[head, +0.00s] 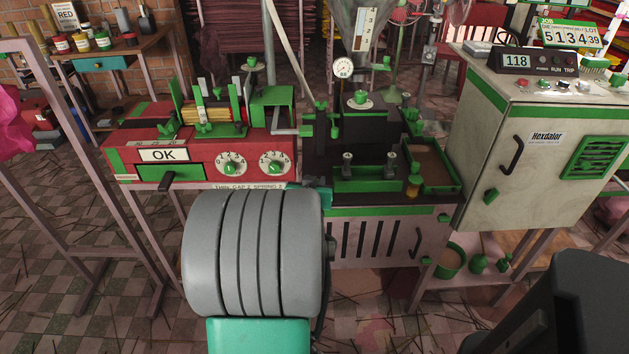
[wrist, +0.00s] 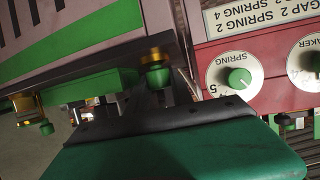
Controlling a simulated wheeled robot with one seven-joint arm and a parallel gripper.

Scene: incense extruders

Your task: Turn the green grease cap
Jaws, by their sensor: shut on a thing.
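A green grease cap (wrist: 158,77) on a brass fitting sits by the lower edge of the dark machine body, near the red panel, in the wrist view. My gripper (wrist: 163,92) is shut on this cap, its dark fingers close around it and partly hiding it. In the head view my gripper (head: 322,196) shows only as a teal bit behind my grey arm, at the left front corner of the extruder (head: 380,225). The cap is hidden there. A second brass fitting (wrist: 26,102) with a green end is at the left of the wrist view, apart from my gripper.
A red control box (head: 200,150) with an OK sign and two dials stands left of the extruder. Its spring dial (wrist: 236,77) is close beside my gripper. A brown-filled green tray (head: 432,165) and a pale cabinet (head: 545,140) stand to the right.

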